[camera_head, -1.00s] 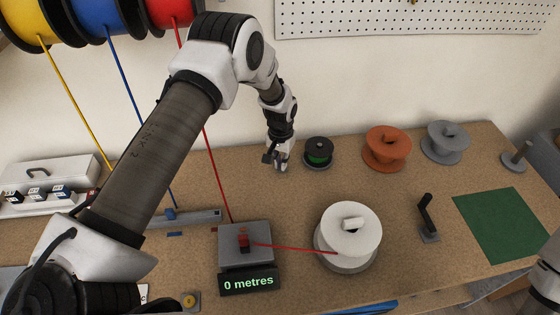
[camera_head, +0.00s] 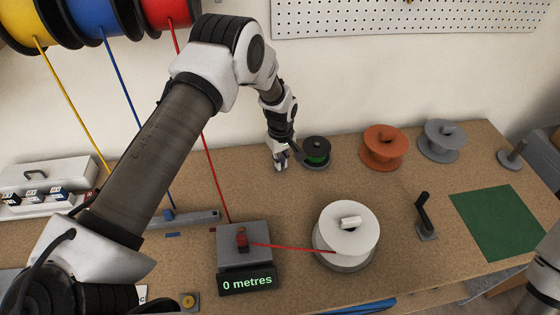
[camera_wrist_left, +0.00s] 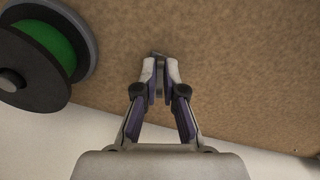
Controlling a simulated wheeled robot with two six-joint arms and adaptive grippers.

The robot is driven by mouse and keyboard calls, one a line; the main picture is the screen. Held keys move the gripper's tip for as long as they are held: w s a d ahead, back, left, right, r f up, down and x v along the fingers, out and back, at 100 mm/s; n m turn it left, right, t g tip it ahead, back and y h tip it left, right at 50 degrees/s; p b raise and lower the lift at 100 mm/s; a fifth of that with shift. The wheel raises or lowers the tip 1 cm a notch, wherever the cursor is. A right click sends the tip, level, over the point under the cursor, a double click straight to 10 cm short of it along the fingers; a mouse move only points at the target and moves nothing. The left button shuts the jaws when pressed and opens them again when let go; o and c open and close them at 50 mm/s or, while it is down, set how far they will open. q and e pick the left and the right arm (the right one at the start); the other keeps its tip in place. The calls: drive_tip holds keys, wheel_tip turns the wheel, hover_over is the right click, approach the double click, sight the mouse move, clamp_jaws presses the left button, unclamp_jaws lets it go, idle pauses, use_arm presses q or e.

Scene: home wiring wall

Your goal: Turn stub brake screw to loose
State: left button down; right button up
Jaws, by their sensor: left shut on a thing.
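A small spool with green wire and a black top (camera_head: 316,150) sits on a grey base at the back of the bench. It also shows at the upper left of the left wrist view (camera_wrist_left: 45,50). My left gripper (camera_head: 281,167) points down just left of this spool, close to the bench top. In the left wrist view its fingertips (camera_wrist_left: 159,66) are closed together on a small grey piece, the stub brake screw (camera_wrist_left: 158,54), mostly hidden between them. The screw's angle cannot be read. My right gripper is out of view.
Orange (camera_head: 384,148) and grey (camera_head: 443,140) spools stand to the right at the back. A white spool (camera_head: 348,228) stands in front, with red wire running to a meter (camera_head: 247,280) reading "0 metres". A crank (camera_head: 425,215) and green mat (camera_head: 497,222) lie right.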

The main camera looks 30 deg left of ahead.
use_arm(q)
drive_tip(key=n, duration=0.3)
drive_tip(key=shift+s+d+f+n, duration=0.1)
drive_tip(key=shift+s+f+n, duration=0.1)
drive_tip(key=shift+f+n, duration=0.15)
drive_tip(key=n, duration=0.3)
drive_tip(key=shift+w+n, duration=0.15)
drive_tip(key=shift+n, duration=0.1)
drive_tip(key=n, duration=0.6)
drive_tip(key=shift+w, duration=0.25)
drive_tip(key=c, duration=1.3)
unclamp_jaws()
drive_tip(key=shift+w, duration=0.1)
drive_tip(key=shift+w, duration=0.1)
drive_tip(key=shift+r, duration=0.2)
